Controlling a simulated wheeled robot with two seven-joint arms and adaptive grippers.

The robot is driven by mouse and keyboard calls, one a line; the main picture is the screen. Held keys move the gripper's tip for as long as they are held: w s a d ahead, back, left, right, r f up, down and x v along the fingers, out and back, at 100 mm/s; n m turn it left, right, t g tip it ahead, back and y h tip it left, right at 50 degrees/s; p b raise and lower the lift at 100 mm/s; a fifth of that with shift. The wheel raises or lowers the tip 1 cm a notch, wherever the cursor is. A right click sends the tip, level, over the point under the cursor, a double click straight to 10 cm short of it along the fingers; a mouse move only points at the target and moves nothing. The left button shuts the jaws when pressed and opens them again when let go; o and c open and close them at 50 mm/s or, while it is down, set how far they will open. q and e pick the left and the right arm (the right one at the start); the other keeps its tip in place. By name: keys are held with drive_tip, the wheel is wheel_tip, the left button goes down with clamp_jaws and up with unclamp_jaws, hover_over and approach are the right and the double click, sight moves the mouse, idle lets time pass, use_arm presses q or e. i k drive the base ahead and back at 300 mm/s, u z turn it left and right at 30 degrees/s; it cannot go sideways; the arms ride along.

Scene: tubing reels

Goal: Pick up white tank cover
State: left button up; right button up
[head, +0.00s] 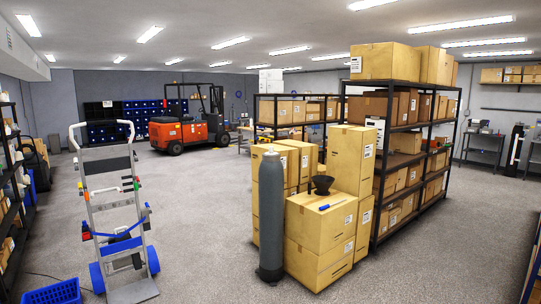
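I cannot make out a white tank cover for certain in the head view. A tall grey gas tank (271,218) stands upright on the floor near the middle, beside a stack of cardboard boxes. A dark cylinder (514,150) with a pale patch stands at the far right and is too small to read clearly. Neither of my grippers is in view.
Cardboard boxes (320,240) carry a black funnel-like item (322,184) and a blue marker (331,206). A hand truck (115,220) stands left, near a blue basket (52,293). Behind are a loaded shelf (380,228) and an orange forklift (178,132). Floor between truck and tank is clear.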

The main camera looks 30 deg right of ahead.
sight(272, 153)
drive_tip(key=z, duration=0.2)
drive_tip(key=i, duration=2.65)
drive_tip(key=z, duration=0.65)
drive_tip(key=i, duration=2.25)
drive_tip(key=z, duration=0.2)
